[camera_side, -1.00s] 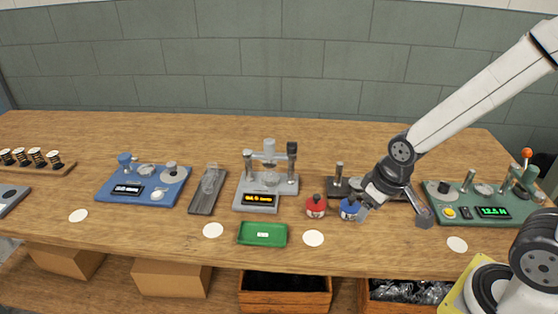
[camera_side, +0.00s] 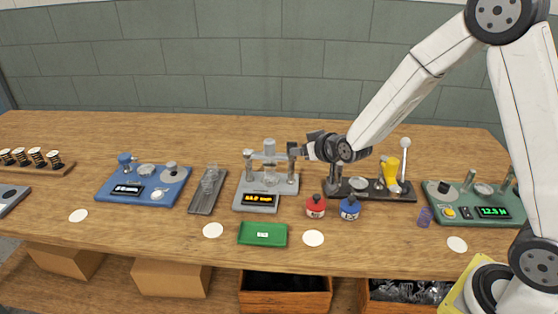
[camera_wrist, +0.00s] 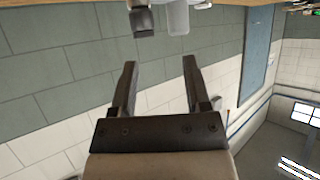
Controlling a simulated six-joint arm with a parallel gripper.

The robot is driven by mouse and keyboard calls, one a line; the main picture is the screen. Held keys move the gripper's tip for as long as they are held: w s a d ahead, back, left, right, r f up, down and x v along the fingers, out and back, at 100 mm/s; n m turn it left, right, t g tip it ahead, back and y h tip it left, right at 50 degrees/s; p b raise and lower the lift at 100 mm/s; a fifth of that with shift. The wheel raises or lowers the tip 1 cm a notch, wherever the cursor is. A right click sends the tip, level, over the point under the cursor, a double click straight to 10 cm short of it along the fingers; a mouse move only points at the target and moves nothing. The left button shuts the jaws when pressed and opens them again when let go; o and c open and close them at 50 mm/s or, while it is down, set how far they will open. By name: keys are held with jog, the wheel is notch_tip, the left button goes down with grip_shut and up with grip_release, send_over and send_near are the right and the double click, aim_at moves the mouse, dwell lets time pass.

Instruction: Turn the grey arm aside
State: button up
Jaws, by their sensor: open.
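The grey arm (camera_side: 268,156) lies level across the top of the grey machine (camera_side: 247,204) in the middle of the bench, with a dark-capped post (camera_side: 292,150) at its right end. My gripper (camera_side: 303,151) is just right of that post, pointing left at about its height; whether it touches cannot be told. In the wrist view my gripper (camera_wrist: 160,62) is open, with nothing between its fingers. A dark capped piece (camera_wrist: 142,20) and a pale grey cylinder (camera_wrist: 177,16) show beyond the fingertips, at the top of that view.
Red (camera_side: 315,207) and blue (camera_side: 350,208) bottles stand right of the machine. Behind them is a dark stand (camera_side: 372,196) with a yellow piece (camera_side: 391,174). A green tray (camera_side: 262,234) lies in front. A purple cup (camera_side: 425,216) stands near the green station (camera_side: 470,212).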

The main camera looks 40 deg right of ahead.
aim_at(289, 144)
jog(key=shift+w+d+r+m+t+h, duration=0.15)
jog(key=shift+w+d+r+t+h, duration=0.25)
jog(key=shift+w+t, duration=0.65)
jog(key=shift+w+d+r+m+t+h, duration=0.35)
jog(key=shift+w+d+t, duration=0.3)
jog(key=shift+w, duration=0.65)
jog(key=shift+w+d+r+t+h, duration=0.2)
jog(key=shift+w+d+t+h, duration=0.25)
jog(key=shift+w+t, duration=0.65)
jog(key=shift+w+f, duration=0.1)
jog(key=shift+f, duration=0.05)
jog(key=shift+f, duration=0.7)
notch_tip(289, 144, down, 6)
jog(key=shift+r, duration=0.2)
jog(key=shift+w+r, duration=0.15)
jog(key=shift+w, duration=0.35)
jog(key=shift+w+d, duration=0.25)
jog(key=shift+w, duration=0.7)
